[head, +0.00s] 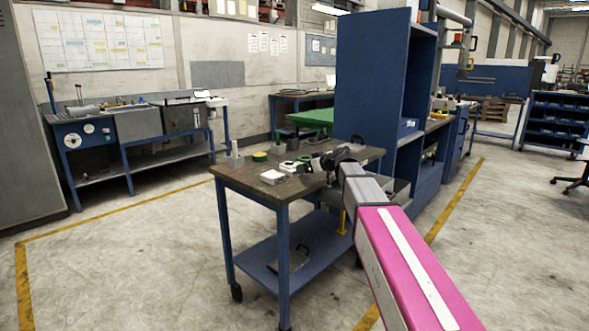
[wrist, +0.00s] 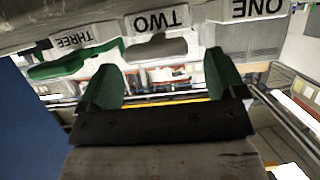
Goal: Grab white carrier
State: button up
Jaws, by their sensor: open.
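My gripper (wrist: 163,75) is open, its two green-padded fingers apart with nothing held between them. In the wrist view, tags reading THREE (wrist: 75,40), TWO (wrist: 157,21) and ONE (wrist: 259,9) appear upside down. A green piece (wrist: 72,64) is beside THREE, and a grey piece (wrist: 155,48) is beside TWO, beyond the fingers. In the head view, a small white item (head: 272,177) lies on the cart top, left of the gripper. I cannot tell for certain which piece is the white carrier. My arm partly hides the cart's right side.
The blue-framed cart (head: 232,179) has a dark top and a lower shelf. The floor left of the cart is clear.

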jog(key=x, duration=0.3)
jog(key=shift+w+a, duration=0.15)
jog(key=c, duration=1)
jog(key=shift+c, duration=0.2)
jog(key=shift+r, duration=0.1)
